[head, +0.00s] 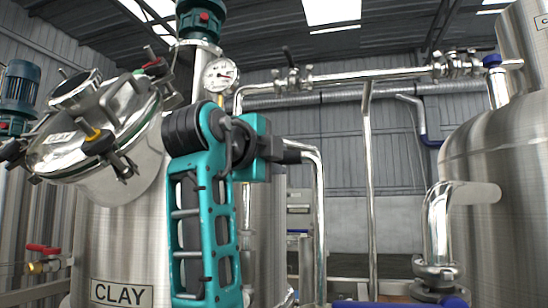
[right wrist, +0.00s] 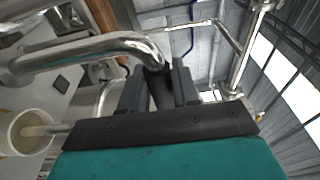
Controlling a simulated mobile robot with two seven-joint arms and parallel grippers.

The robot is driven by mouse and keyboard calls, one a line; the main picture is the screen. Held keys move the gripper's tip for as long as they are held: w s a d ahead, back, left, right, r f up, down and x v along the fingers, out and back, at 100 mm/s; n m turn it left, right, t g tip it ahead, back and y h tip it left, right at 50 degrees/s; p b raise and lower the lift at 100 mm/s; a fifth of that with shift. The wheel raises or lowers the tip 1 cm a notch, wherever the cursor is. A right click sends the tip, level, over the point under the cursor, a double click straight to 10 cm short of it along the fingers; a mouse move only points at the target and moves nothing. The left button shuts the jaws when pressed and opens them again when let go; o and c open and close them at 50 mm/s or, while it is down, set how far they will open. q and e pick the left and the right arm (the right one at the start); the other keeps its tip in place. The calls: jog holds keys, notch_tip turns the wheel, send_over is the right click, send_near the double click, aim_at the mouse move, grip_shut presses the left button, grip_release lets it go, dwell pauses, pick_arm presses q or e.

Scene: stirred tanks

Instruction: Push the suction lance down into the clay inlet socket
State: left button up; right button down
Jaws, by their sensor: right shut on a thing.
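The suction lance (head: 319,215) is a bent shiny steel pipe. In the head view it runs sideways from my right gripper (head: 290,152), bends, and drops nearly upright past the lower edge, so its lower end is hidden. In the right wrist view my right gripper (right wrist: 160,88) is shut on a dark part at the end of the lance (right wrist: 90,48). The steel tank labelled CLAY (head: 83,245) stands at the left of the head view, behind my teal arm. I cannot make out the clay inlet socket. My left gripper is out of view.
A second steel tank (head: 505,215) stands at the right, with a bent pipe and clamp fitting (head: 437,268). An upright pipe (head: 368,190) and an overhead pipe (head: 370,74) cross the middle. A white round cup-like part (right wrist: 20,130) shows left in the wrist view.

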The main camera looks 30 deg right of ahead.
jog(key=shift+f+b, duration=0.85)
jog(key=shift+f, duration=0.3)
jog(key=c, duration=0.8)
grip_release()
jog(key=shift+o, duration=0.2)
jog(key=v, duration=1.3)
